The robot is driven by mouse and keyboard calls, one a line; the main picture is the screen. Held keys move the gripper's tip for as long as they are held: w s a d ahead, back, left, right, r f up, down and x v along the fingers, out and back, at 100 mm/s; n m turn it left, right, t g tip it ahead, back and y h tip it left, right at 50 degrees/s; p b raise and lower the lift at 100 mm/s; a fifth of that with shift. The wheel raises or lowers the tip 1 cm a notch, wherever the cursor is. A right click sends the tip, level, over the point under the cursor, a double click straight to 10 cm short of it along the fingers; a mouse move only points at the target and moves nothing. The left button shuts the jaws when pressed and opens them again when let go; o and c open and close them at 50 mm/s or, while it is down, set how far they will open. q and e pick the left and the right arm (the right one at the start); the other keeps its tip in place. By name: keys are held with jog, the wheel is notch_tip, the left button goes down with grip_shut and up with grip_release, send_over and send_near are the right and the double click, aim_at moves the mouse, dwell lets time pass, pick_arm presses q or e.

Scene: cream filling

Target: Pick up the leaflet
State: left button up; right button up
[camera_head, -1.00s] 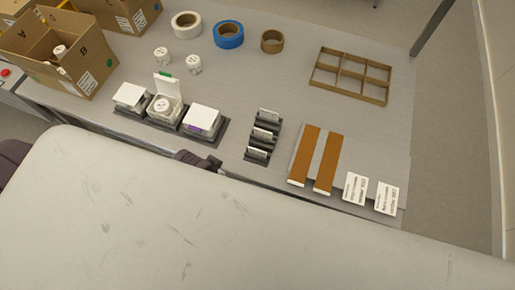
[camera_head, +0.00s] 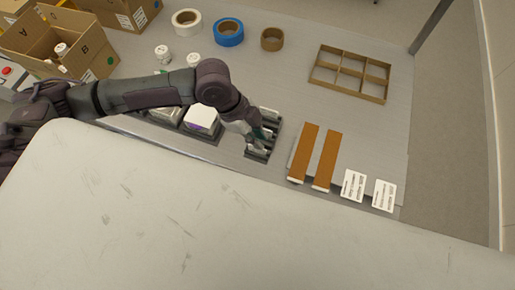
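A black slotted rack (camera_head: 273,148) stands on the grey table and holds small white folded pieces that look like leaflets. The rear leaflet (camera_head: 269,113) shows above its slot. My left arm reaches in from the left, and my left gripper (camera_head: 260,136) is at the rack, over its middle and front slots. The gripper covers most of the leaflets there. Its fingers are too small and hidden to tell whether they hold anything. My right gripper is not in view.
Two brown strips (camera_head: 304,152) and two white printed cards (camera_head: 353,186) lie right of the rack. A divided cardboard tray (camera_head: 348,95) is at the back right. White boxes (camera_head: 203,119) stand left of the rack. Tape rolls (camera_head: 229,33) and open cartons (camera_head: 88,62) are further back.

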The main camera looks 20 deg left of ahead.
pick_arm(q)
send_near(257, 151)
jog(key=d+f+p, duration=0.2)
jog(key=shift+w+d+f+y, duration=0.1)
jog(key=shift+d+f+y, duration=0.15)
jog(key=shift+d+y, duration=0.1)
jog(key=p+x, duration=0.1)
jog(key=x, duration=0.2)
jog(key=shift+d+f, duration=0.1)
jog(key=shift+f, duration=0.15)
jog(key=shift+d+f+p, duration=0.15)
jog(key=shift+f+p, duration=0.15)
jog(key=shift+f, duration=0.15)
grip_shut()
